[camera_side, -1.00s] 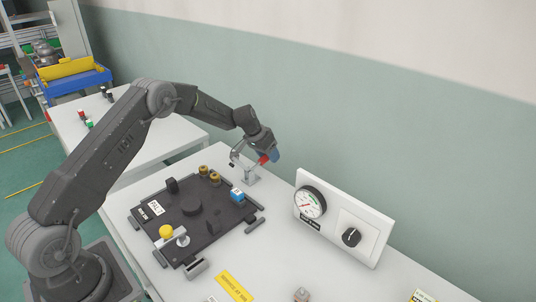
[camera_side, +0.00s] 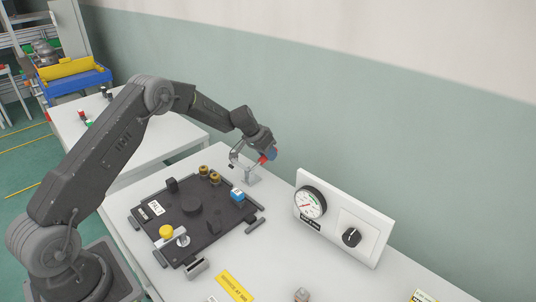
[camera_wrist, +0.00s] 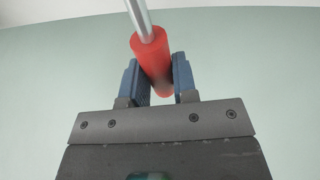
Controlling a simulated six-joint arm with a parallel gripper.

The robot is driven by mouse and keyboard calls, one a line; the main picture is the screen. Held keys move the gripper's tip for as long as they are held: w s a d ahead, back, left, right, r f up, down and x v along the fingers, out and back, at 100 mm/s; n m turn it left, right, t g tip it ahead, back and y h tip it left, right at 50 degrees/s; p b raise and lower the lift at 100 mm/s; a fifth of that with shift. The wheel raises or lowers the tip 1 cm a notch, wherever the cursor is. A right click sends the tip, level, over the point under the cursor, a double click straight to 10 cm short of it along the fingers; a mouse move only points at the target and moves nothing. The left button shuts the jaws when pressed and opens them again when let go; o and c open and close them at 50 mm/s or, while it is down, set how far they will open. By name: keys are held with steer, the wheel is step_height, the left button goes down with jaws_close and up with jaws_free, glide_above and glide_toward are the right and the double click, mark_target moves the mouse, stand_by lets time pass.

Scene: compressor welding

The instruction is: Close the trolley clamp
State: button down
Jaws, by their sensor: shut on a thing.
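The trolley clamp (camera_side: 250,176) stands on the white table at the far edge of the black plate, its metal body fixed upright on a small base. Its red handle (camera_side: 264,158) reaches up to the right, into my gripper (camera_side: 271,155). In the wrist view the red handle (camera_wrist: 152,62) on its metal rod lies between the blue fingers of my gripper (camera_wrist: 160,80), which is shut on it. The clamp's arm tip is small in the side view, and I cannot tell whether it touches anything.
A white panel with a gauge (camera_side: 310,203) and a dial (camera_side: 351,237) stands to the right. A yellow label (camera_side: 235,286) lies in front.

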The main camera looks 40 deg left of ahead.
steer(key=shift+s+d+r+t, duration=0.1)
steer(key=shift+r+t, duration=0.35)
steer(key=shift+t, duration=0.05)
steer(key=c, duration=0.9)
jaws_free()
steer(key=v, duration=1.3)
steer(key=shift+s+r, duration=0.25)
steer(key=shift+r, duration=0.05)
steer(key=shift+c, duration=0.2)
